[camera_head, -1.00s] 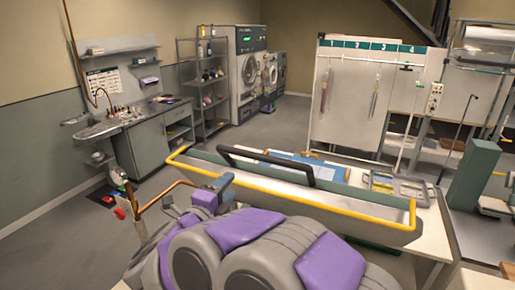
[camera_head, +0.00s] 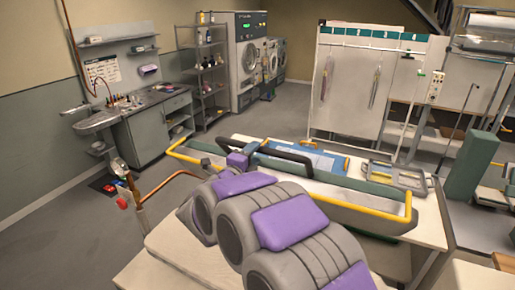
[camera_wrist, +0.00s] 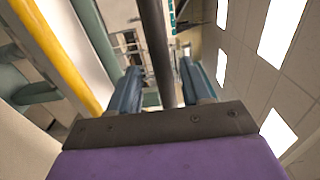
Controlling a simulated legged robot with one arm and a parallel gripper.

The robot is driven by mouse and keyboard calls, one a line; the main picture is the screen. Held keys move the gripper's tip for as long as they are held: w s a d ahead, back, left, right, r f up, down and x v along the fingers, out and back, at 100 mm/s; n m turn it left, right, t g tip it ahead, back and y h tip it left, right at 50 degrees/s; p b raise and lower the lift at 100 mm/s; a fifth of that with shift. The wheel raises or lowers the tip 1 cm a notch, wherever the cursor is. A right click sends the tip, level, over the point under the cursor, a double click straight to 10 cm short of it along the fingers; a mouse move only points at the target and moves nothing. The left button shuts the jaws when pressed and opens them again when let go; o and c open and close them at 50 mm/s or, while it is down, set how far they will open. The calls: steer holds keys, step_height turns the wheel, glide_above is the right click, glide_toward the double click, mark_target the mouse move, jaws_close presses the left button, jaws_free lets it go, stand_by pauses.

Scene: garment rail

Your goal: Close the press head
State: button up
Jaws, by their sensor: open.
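The long press head (camera_head: 345,193) lies across the work table, with a yellow rail along its edge and green sections. Its black bar handle (camera_head: 290,154) stands up near its left half. My gripper (camera_head: 252,148) is at the left part of this handle. In the wrist view, the open blue-grey fingers of my gripper (camera_wrist: 160,85) stand on either side of a dark bar (camera_wrist: 158,40), which matches the handle. I cannot tell whether either finger touches it. The yellow rail (camera_wrist: 55,50) runs at the left of the wrist view. My arm hides part of the press front.
The pale work table (camera_head: 432,225) bears a blue pad (camera_head: 305,160) and a metal frame tray (camera_head: 398,175) behind the press. A bent copper pipe (camera_head: 165,185) stands left of my arm. A green block (camera_head: 472,168) is at right. Open floor lies at left.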

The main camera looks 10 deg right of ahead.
mark_target(258, 150)
steer(key=shift+x, duration=1.8)
steer(key=shift+c, duration=0.3)
steer(key=shift+f, duration=0.1)
jaws_close()
